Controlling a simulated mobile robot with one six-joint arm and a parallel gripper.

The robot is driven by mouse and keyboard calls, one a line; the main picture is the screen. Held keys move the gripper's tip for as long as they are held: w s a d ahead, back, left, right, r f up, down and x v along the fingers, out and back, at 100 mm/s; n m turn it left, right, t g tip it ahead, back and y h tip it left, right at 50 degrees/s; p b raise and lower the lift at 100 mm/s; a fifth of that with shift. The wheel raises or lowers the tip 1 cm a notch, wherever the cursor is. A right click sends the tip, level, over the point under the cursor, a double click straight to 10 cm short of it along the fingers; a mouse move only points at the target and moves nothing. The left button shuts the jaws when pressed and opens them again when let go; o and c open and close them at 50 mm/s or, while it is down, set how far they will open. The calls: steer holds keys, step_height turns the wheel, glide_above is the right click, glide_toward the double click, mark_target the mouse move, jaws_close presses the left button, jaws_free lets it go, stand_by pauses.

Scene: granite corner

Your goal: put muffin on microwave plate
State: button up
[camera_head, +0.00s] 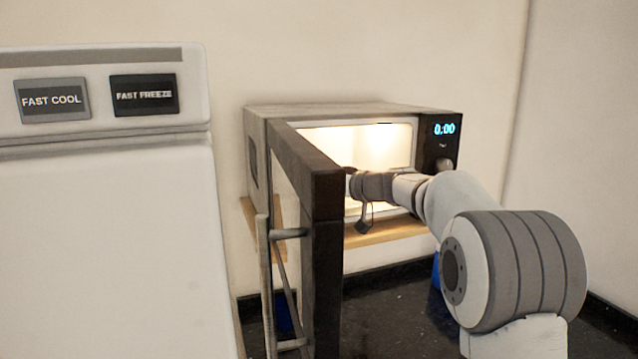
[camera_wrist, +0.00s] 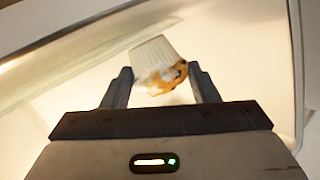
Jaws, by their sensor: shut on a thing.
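The muffin (camera_wrist: 158,66) shows in the wrist view, with a pale ribbed wrapper and an orange-brown top with dark spots. It is tilted, its top toward my gripper. My gripper (camera_wrist: 163,84) is shut on it, one finger on each side. In the head view my arm reaches into the open, lit microwave (camera_head: 365,110); the fingers and the muffin are hidden behind the microwave door (camera_head: 328,240). A small pale strip low in the cavity may be the microwave plate, but I cannot tell.
The door stands swung out toward me, left of my arm. The microwave rests on a wooden shelf (camera_head: 390,232) above a dark granite counter (camera_head: 390,300). A white fridge (camera_head: 110,230) stands at left. Blue objects are partly hidden below.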

steer(key=shift+w+a+f, duration=0.1)
steer(key=shift+f+b, duration=0.2)
steer(key=shift+b, duration=0.1)
steer(key=o, duration=0.6)
steer(key=shift+r, duration=0.1)
steer(key=shift+r+p, duration=0.15)
steer(key=shift+p, duration=0.15)
steer(key=shift+d, duration=0.35)
steer(key=b+v, duration=0.5)
steer(key=v, duration=0.6)
steer(key=shift+s, duration=0.3)
steer(key=shift+d+r, duration=0.1)
